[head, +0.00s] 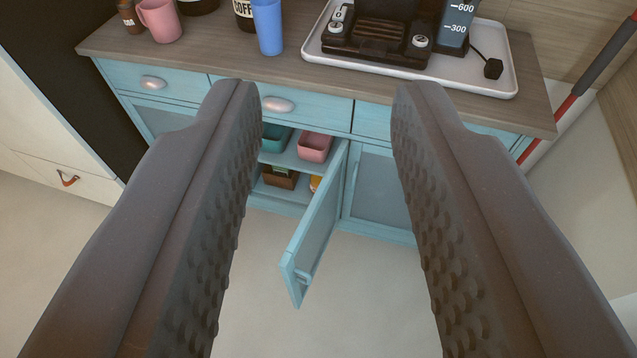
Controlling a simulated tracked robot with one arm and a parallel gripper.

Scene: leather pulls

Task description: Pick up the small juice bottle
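My gripper (321,95) is open, with its two wide dark fingers apart and nothing between them. Beyond it stands a blue cabinet (375,185) with one door (318,225) swung open. On the lower shelf inside, a small orange-yellow object (315,184) shows beside the door's edge. It is partly hidden, and I cannot tell whether it is the juice bottle. A small brown bottle (130,17) with a partly readable label stands on the counter at the far left. My gripper is well short of all of these.
The open shelves hold a teal bin (275,138), a pink bin (314,147) and a brown box (279,177). The wooden counter (225,57) carries a pink mug (160,20), a blue cup (268,27) and a white tray (470,78). The floor in front is clear.

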